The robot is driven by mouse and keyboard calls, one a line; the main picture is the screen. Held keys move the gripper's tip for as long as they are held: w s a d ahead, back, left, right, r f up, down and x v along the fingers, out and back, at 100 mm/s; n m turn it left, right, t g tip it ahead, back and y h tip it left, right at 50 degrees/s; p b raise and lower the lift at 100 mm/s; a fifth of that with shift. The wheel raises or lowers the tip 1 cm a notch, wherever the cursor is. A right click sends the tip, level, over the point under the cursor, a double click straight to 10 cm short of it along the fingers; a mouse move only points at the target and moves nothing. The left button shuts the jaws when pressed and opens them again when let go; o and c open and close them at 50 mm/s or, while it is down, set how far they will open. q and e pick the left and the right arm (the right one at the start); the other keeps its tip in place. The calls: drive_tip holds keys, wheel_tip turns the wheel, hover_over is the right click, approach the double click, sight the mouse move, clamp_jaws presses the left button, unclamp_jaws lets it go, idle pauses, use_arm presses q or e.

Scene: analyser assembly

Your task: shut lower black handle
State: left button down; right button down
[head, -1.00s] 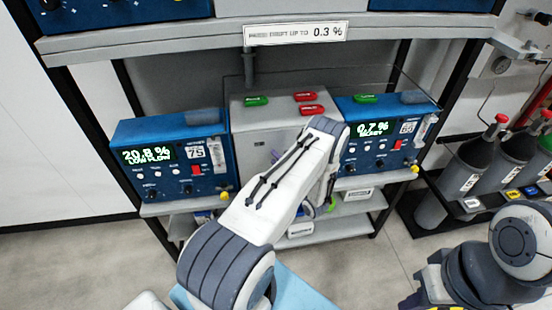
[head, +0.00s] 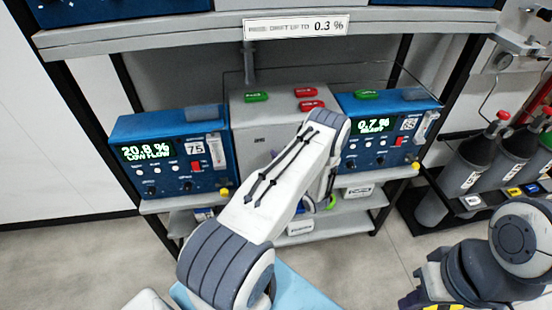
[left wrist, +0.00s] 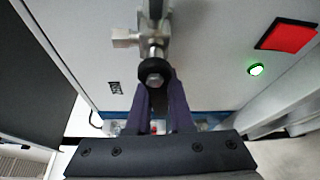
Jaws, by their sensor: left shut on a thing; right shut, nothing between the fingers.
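In the left wrist view, a metal valve (left wrist: 152,50) stands out from the grey cabinet front. Its black handle (left wrist: 155,70) has a round end and a dark part running down between my fingers. My left gripper (left wrist: 163,100) has purple fingers, one on each side of this dark part, and is shut on it. In the head view, my left forearm covers most of the cabinet's lower right front and hides the gripper and handle. My right arm shows at the lower right of the head view, but its fingers are not visible.
Blue analysers stand left (head: 172,155) and right (head: 385,130) of the grey cabinet (head: 255,125) on a shelf. Red and green tags lie on the cabinet top. Gas cylinders (head: 480,160) stand in a rack at the right. A green lamp (left wrist: 256,69) glows on the cabinet front.

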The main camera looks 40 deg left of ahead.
use_arm(q)
drive_tip(key=w+d+f+n+t+h+b, duration=0.3)
drive_tip(key=n+h+b, duration=0.3)
drive_tip(key=n+b, duration=0.5)
drive_tip(key=shift+w+d+f+n+b, duration=0.25)
drive_tip(key=shift+w+f+n+b, duration=0.15)
drive_tip(key=shift+f, duration=0.4)
idle(0.4)
drive_tip(key=c, duration=0.8)
unclamp_jaws()
drive_tip(key=shift+r, duration=0.1)
